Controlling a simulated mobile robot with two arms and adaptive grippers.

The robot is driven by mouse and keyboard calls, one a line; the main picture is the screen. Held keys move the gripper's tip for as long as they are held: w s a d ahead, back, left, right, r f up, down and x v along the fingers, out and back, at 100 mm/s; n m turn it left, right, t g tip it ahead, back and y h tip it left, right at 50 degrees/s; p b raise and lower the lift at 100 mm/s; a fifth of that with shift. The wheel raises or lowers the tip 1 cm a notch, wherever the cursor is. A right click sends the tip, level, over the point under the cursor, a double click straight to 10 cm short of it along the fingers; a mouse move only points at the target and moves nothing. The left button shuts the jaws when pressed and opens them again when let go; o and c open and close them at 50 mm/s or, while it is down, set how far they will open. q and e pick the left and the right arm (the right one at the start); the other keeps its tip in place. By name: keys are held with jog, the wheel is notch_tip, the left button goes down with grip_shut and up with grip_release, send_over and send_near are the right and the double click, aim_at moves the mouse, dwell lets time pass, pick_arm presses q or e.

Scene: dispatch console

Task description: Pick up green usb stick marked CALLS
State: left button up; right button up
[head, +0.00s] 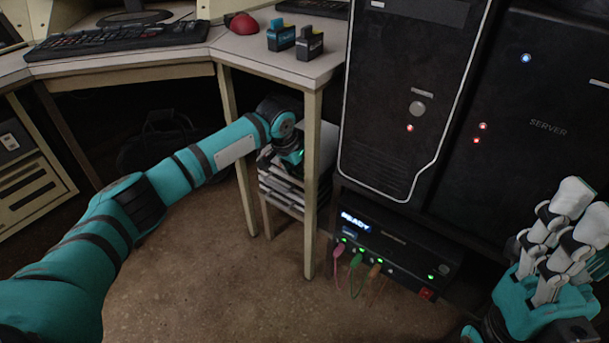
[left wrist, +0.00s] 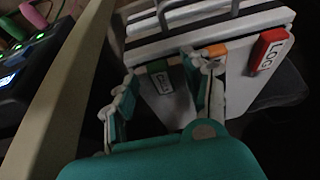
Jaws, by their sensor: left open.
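A green stick with a pale label (left wrist: 160,77) lies on a white surface in the left wrist view; its small lettering is hard to read but looks like CALLS. In the left wrist view my left gripper (left wrist: 162,92) is open, with one finger on each side of the green stick, and I see no clear contact. My right gripper (head: 560,225) is at the right edge of the head view, away from the stack, and its opening is unclear.
A red tag marked LOG (left wrist: 270,49) and an orange piece (left wrist: 214,50) sit near the green stick. A desk leg (head: 312,200) stands close beside my left gripper. A black box reading READY (head: 400,245) has coloured cables. Open floor lies in front.

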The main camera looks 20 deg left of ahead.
pick_arm(q)
jog(key=shift+c, duration=0.4)
jog(key=c, duration=0.9)
jog(key=shift+o, duration=0.2)
